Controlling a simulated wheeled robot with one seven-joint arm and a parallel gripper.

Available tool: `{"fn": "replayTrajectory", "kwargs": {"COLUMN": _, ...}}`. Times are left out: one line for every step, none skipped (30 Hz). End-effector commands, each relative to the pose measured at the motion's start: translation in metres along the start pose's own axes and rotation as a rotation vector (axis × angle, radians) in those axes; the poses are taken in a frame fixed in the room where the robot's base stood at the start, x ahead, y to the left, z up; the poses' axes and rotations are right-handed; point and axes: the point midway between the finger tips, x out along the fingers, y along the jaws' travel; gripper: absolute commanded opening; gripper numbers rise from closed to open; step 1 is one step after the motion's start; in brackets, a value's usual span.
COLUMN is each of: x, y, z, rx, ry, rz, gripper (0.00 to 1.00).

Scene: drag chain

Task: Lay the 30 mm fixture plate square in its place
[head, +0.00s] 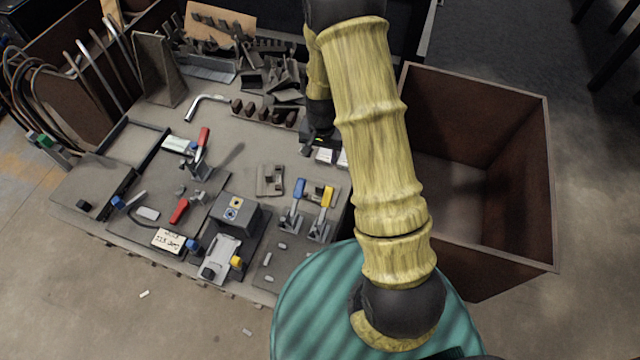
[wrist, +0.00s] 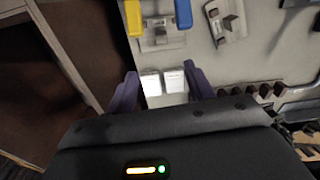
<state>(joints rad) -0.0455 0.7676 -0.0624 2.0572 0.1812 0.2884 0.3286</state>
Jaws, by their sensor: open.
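My gripper (wrist: 161,86) is open, with its two purple fingers apart and nothing held between them. I cannot tell which piece is the 30 mm fixture plate, and no size marking is readable. Its place is not clear either.
Toggle clamps with blue (head: 298,189) and yellow (head: 327,197) handles stand close to my gripper. A row of dark brown blocks (head: 263,113) and a bent metal bar (head: 205,103) lie behind. A deep brown bin (head: 500,190) stands right of the bench (head: 235,160).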

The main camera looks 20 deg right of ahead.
Motion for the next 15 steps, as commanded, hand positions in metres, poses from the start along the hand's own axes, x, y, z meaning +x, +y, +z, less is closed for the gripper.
{"fn": "replayTrajectory", "kwargs": {"x": 0.004, "y": 0.0, "z": -0.004, "rx": 0.024, "ry": -0.012, "rz": 0.01, "gripper": 0.53}}
{"fn": "replayTrajectory", "kwargs": {"x": 0.009, "y": -0.001, "z": -0.005, "rx": 0.04, "ry": -0.015, "rz": 0.014, "gripper": 0.53}}
{"fn": "replayTrajectory", "kwargs": {"x": 0.015, "y": -0.001, "z": -0.008, "rx": 0.057, "ry": -0.019, "rz": 0.017, "gripper": 0.53}}
{"fn": "replayTrajectory", "kwargs": {"x": 0.018, "y": -0.001, "z": -0.009, "rx": 0.067, "ry": -0.021, "rz": 0.02, "gripper": 0.53}}
{"fn": "replayTrajectory", "kwargs": {"x": 0.021, "y": -0.001, "z": -0.01, "rx": 0.076, "ry": -0.023, "rz": 0.022, "gripper": 0.53}}
{"fn": "replayTrajectory", "kwargs": {"x": 0.024, "y": -0.001, "z": -0.011, "rx": 0.084, "ry": -0.024, "rz": 0.023, "gripper": 0.53}}
{"fn": "replayTrajectory", "kwargs": {"x": 0.026, "y": -0.001, "z": -0.011, "rx": 0.088, "ry": -0.025, "rz": 0.024, "gripper": 0.53}}
{"fn": "replayTrajectory", "kwargs": {"x": 0.027, "y": -0.001, "z": -0.011, "rx": 0.09, "ry": -0.025, "rz": 0.025, "gripper": 0.53}}
{"fn": "replayTrajectory", "kwargs": {"x": 0.029, "y": -0.001, "z": -0.011, "rx": 0.091, "ry": -0.025, "rz": 0.025, "gripper": 0.53}}
{"fn": "replayTrajectory", "kwargs": {"x": 0.029, "y": -0.001, "z": -0.011, "rx": 0.092, "ry": -0.025, "rz": 0.025, "gripper": 0.53}}
{"fn": "replayTrajectory", "kwargs": {"x": 0.029, "y": -0.001, "z": -0.011, "rx": 0.091, "ry": -0.025, "rz": 0.025, "gripper": 0.53}}
{"fn": "replayTrajectory", "kwargs": {"x": 0.029, "y": -0.001, "z": -0.011, "rx": 0.091, "ry": -0.025, "rz": 0.025, "gripper": 0.53}}
{"fn": "replayTrajectory", "kwargs": {"x": 0.029, "y": -0.001, "z": -0.011, "rx": 0.091, "ry": -0.025, "rz": 0.025, "gripper": 0.53}}
{"fn": "replayTrajectory", "kwargs": {"x": 0.029, "y": -0.001, "z": -0.011, "rx": 0.09, "ry": -0.025, "rz": 0.025, "gripper": 0.53}}
{"fn": "replayTrajectory", "kwargs": {"x": 0.029, "y": -0.001, "z": -0.011, "rx": 0.09, "ry": -0.025, "rz": 0.025, "gripper": 0.53}}
